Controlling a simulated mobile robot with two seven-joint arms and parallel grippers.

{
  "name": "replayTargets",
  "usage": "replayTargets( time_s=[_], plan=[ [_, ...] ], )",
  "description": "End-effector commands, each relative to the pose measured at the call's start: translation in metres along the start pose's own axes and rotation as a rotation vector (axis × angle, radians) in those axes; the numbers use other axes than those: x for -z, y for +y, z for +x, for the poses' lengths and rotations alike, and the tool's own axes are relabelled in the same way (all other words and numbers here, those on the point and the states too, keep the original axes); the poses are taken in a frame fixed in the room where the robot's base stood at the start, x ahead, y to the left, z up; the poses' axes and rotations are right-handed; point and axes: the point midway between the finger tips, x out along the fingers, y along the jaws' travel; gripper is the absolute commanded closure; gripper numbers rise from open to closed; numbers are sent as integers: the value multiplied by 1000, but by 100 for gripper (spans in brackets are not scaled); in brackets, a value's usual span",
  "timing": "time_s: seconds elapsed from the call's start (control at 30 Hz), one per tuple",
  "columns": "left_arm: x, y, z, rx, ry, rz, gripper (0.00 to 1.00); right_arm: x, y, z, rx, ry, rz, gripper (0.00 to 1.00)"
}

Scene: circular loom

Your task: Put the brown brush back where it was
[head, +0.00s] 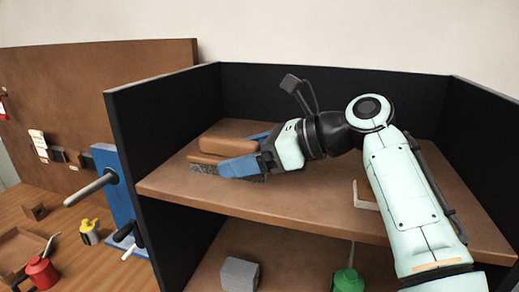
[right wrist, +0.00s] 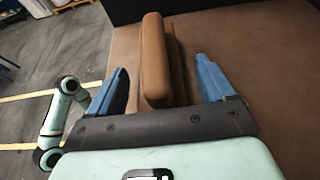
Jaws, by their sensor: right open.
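The brown brush (head: 226,145) lies on the upper brown shelf (head: 310,205), near its left end. Its grey bristles show below the brown body, partly hidden by a blue finger. My right gripper (head: 234,154) is open at the brush, with one blue finger in front of it and one behind. In the right wrist view the brown brush (right wrist: 153,65) stands between the two spread fingers of the right gripper (right wrist: 160,66), closer to the left finger. A gap shows on both sides. My left gripper is not in the head view.
Black panels (head: 165,120) wall the shelf at left, back and right. A white bracket (head: 362,197) is on the shelf beside my right arm. Below are a grey block (head: 240,274) and a green container (head: 347,281). A blue board (head: 112,185) with pegs stands at left.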

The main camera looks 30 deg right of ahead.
Motion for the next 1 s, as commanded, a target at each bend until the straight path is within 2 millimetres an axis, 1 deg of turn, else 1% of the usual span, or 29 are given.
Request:
replayTargets(
  time_s=[0.2,0.23,0.37,0.47,0.57,0.7,0.8,0.9,1.0],
  plan=[
    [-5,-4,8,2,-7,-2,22,4,-1,0,3,3,2,17],
    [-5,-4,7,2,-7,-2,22,2,-1,-3,2,1,1,17],
    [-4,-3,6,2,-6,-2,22,0,0,-22,0,-2,-1,17],
    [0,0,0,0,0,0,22,-3,-3,-39,0,-4,-2,17],
    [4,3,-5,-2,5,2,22,-4,-6,-58,0,-5,-2,17],
    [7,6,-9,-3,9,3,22,-4,-6,-89,3,-3,-1,17],
    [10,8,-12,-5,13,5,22,-3,-6,-107,3,-3,-1,17],
    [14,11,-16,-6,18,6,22,-3,-7,-120,2,-3,0,17],
    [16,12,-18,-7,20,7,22,-2,-7,-128,2,-1,1,17]
  ],
)
